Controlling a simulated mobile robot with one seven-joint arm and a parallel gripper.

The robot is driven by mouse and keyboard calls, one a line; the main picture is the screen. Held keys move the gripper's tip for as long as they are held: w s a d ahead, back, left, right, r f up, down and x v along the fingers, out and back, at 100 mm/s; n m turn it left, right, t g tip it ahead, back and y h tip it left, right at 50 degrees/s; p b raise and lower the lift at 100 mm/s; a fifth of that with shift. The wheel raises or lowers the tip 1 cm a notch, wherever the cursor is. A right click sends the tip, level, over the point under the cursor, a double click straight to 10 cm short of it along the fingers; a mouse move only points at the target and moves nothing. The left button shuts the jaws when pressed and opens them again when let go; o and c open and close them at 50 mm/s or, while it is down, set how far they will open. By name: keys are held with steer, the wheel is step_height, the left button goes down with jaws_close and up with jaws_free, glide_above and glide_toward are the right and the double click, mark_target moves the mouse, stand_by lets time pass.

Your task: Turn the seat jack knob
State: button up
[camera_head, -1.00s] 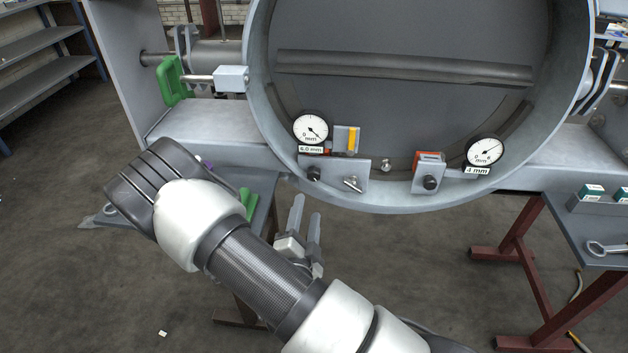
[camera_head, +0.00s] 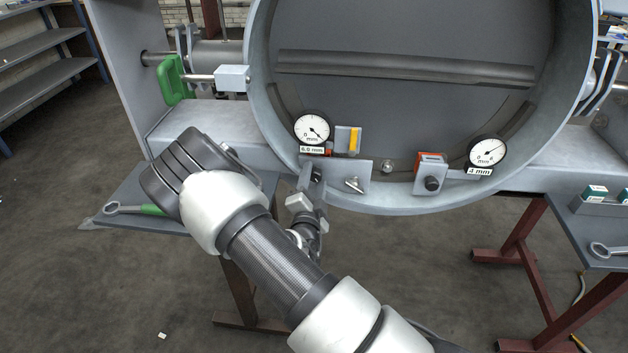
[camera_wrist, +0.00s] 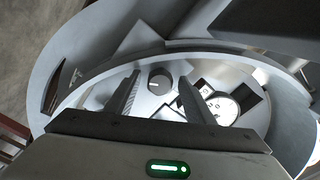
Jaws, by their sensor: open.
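The seat jack knob is a small black knob (camera_head: 318,175) on the grey left bracket at the lower rim of the big ring; in the head view a finger partly covers it. The wrist view shows a dark round knob (camera_wrist: 160,82) with a light mark between my fingertips, slightly beyond them. My gripper (camera_head: 309,184) is open and empty in front of the left bracket, its fingers on either side of the knob; contact cannot be told. A similar black knob (camera_head: 432,183) sits on the right bracket.
A dial gauge (camera_head: 312,128) labelled 6.0 mm stands above the left bracket, close to my fingers; another gauge (camera_head: 487,151) stands at right. A small lever (camera_head: 354,185) sticks out right of the knob. A green-handled wrench (camera_head: 125,208) lies on the left shelf.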

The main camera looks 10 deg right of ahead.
steer(key=c, duration=1)
steer(key=shift+c, duration=0.2)
steer(key=shift+n, duration=0.3)
